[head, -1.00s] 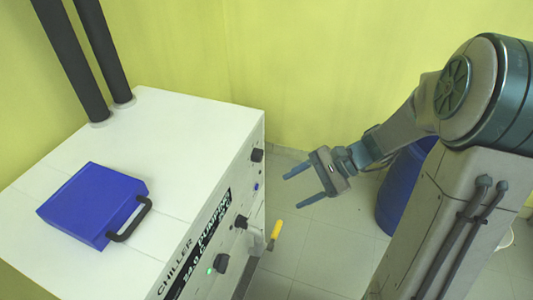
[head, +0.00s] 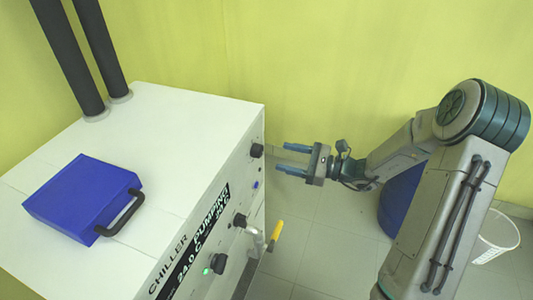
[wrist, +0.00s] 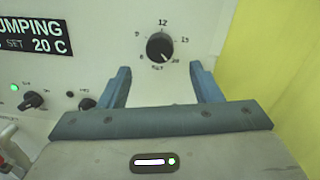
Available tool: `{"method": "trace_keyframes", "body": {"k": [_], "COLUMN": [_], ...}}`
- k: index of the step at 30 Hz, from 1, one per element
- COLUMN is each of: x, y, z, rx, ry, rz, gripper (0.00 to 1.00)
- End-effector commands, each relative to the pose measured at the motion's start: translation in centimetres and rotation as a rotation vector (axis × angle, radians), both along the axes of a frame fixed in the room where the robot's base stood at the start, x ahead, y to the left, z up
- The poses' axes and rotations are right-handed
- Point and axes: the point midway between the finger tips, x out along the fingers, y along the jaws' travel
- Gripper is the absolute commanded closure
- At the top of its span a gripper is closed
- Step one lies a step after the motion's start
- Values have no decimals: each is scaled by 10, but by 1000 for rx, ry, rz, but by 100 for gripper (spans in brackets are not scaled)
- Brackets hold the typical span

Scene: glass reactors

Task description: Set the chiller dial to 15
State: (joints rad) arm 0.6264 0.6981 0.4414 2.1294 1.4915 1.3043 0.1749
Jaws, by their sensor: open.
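The chiller (head: 187,136) is a large white box with a front panel of knobs and a display reading "SET 20 C". Its black dial (wrist: 160,46) sits upper middle in the wrist view, ringed by numbers including 9, 12 and 15, with "SET" below. A light mark on the knob seems to point to the lower right, past 15. In the head view the dial (head: 257,150) is at the panel's far end. My gripper (head: 282,158) is open and faces it with a gap. In the wrist view its fingers (wrist: 160,70) flank the dial's lower sides, apart from it.
A blue case (head: 80,195) with a black handle lies on the chiller top. A blue drum (head: 400,200) and white basket (head: 496,236) stand on the floor.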

Motion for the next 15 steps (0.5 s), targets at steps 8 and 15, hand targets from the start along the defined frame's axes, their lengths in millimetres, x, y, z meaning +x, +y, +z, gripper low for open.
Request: {"method": "trace_keyframes", "body": {"k": [8,15], "x": [15,20], "y": [50,66], "z": [0,0], "rx": [1,0], "ry": [0,0], "rz": [2,0], "gripper": [42,42]}}
